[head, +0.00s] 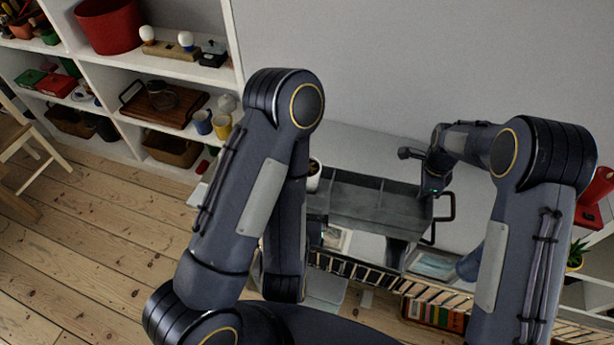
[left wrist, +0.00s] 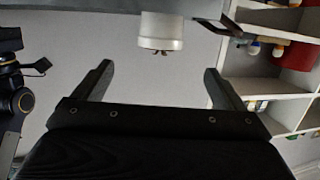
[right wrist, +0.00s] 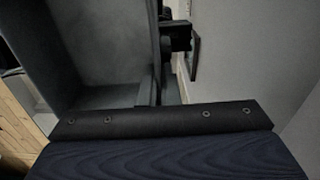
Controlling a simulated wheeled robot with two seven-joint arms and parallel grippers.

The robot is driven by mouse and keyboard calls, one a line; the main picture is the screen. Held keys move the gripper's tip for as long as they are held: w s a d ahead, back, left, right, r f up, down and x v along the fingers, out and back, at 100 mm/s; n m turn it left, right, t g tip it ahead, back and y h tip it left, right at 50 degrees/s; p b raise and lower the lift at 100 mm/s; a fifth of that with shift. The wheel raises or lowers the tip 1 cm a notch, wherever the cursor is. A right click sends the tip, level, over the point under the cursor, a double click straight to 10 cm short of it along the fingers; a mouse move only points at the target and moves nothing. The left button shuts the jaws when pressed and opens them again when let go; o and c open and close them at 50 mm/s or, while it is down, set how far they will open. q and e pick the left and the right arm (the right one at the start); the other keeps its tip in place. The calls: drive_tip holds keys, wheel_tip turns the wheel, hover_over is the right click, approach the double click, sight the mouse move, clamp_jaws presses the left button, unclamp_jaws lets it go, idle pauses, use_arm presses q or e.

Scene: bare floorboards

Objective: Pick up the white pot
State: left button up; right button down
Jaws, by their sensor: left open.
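The white pot (head: 313,182) stands at the left end of the grey tray, partly hidden behind my left arm. In the left wrist view the white pot (left wrist: 162,31) appears beyond the fingertips, roughly centred between them and apart from both. My left gripper (left wrist: 158,78) is open and empty; in the head view my arm hides it. My right gripper (head: 434,184) is at the right end of the grey tray (head: 355,205), close to its dark handle. Its fingers do not show clearly, and the right wrist view shows only its palm edge and the tray (right wrist: 105,60).
A white shelf unit at the left holds a red bucket (head: 108,25), a brown wooden tray (head: 165,102) and a yellow mug (head: 221,126). A row of books (head: 435,315) is low in front. Bare floorboards (head: 90,230) are free at the left.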

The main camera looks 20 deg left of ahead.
use_arm(q)
drive_tip(key=shift+f+x, duration=0.15)
drive_tip(key=shift+x, duration=2.75)
drive_tip(key=shift+f+x, duration=0.15)
drive_tip(key=shift+x, duration=2.75)
drive_tip(key=shift+s, duration=0.1)
drive_tip(key=shift+c, duration=0.3)
drive_tip(key=c, duration=1.2)
